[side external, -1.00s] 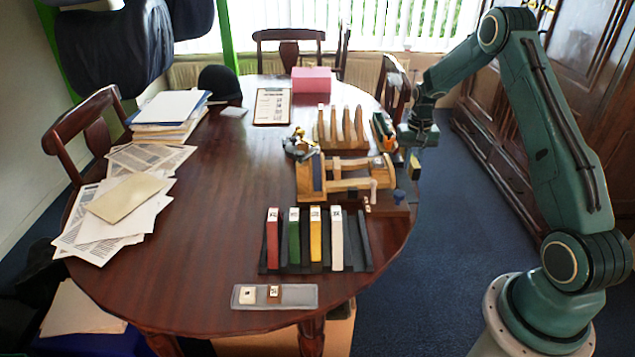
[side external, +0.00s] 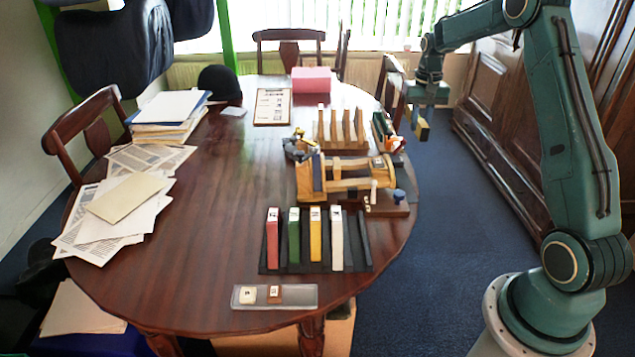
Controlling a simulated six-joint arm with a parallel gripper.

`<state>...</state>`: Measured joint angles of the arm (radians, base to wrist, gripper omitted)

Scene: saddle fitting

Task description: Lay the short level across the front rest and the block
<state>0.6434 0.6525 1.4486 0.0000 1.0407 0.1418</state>
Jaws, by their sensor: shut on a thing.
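My gripper (side external: 424,106) is raised off the right edge of the table, over the blue carpet. It is shut on a small yellow and dark piece, which looks like the short level (side external: 422,131), hanging below the fingers. The wooden fixture (side external: 345,184) stands on the right half of the table, to the left of and below the gripper in the picture. It has crosswise rails, a pale upright peg and a blue knob (side external: 399,196). I cannot clearly tell which of its parts are the front rest and the block. The held piece is apart from the fixture.
A wooden rack with upright fins (side external: 340,137) and a dark holder (side external: 385,130) stand behind the fixture. A dark rack (side external: 365,245) with coloured bars and a grey tray (side external: 304,300) lie in front. Papers (side external: 110,205) cover the left; the table's middle is clear.

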